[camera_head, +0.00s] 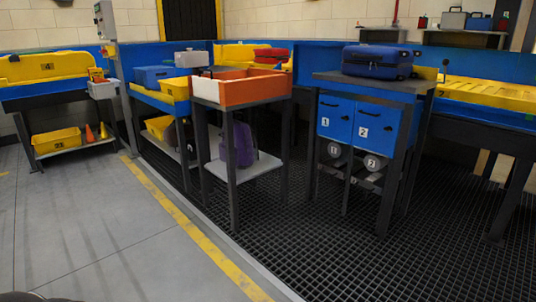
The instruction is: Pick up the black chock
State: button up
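I cannot make out a black chock for certain anywhere in the head camera view. An orange open-topped tray (252,93) stands on a dark-legged stand in the middle. Its inside is only partly visible, and a small dark shape at its back left is too small to name. My gripper is not in view.
A blue suitcase (378,61) lies on a dark table at right, above blue numbered drawers (352,122). A purple bag (238,145) sits on the orange tray's lower shelf. Yellow bins and small orange cones (104,131) are at left. Grey floor (100,230) is clear at front left.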

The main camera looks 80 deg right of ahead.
aim_at(192, 153)
jog(key=z, duration=0.9)
jog(key=i, duration=0.35)
jog(key=z, duration=1.1)
jog(key=i, duration=2)
jog(key=u, duration=1)
jog(key=i, duration=1)
jog(key=z, duration=0.6)
jog(key=i, duration=1)
jog(key=z, duration=0.9)
